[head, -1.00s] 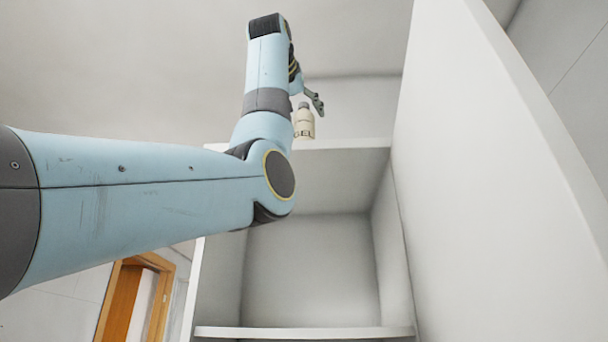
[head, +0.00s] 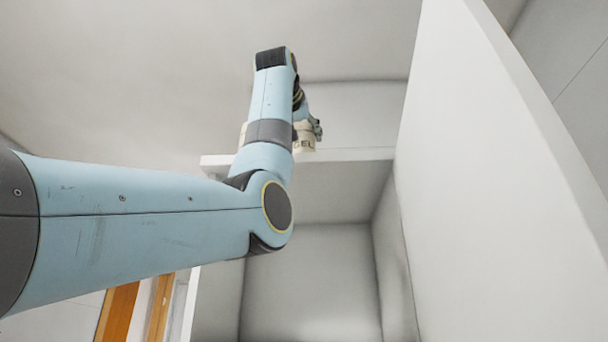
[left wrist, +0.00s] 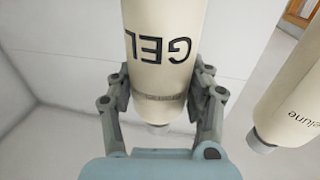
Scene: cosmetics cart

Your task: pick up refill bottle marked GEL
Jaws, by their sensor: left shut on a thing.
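The cream refill bottle marked GEL (head: 304,143) stands at the front of the cabinet's upper shelf (head: 345,154) in the head view, partly hidden by my left arm and gripper. In the left wrist view, the GEL bottle (left wrist: 160,50) fills the space between the fingers, its grey cap towards the palm. My left gripper (head: 315,127) is shut on it near the cap end, with one finger on each side in the left wrist view (left wrist: 160,90). My right gripper is not in view.
A second cream bottle (left wrist: 287,100), its lettering partly cut off, is close beside the GEL bottle in the left wrist view. A tall white panel (head: 480,190) rises right of the shelf. An open compartment (head: 312,280) lies below.

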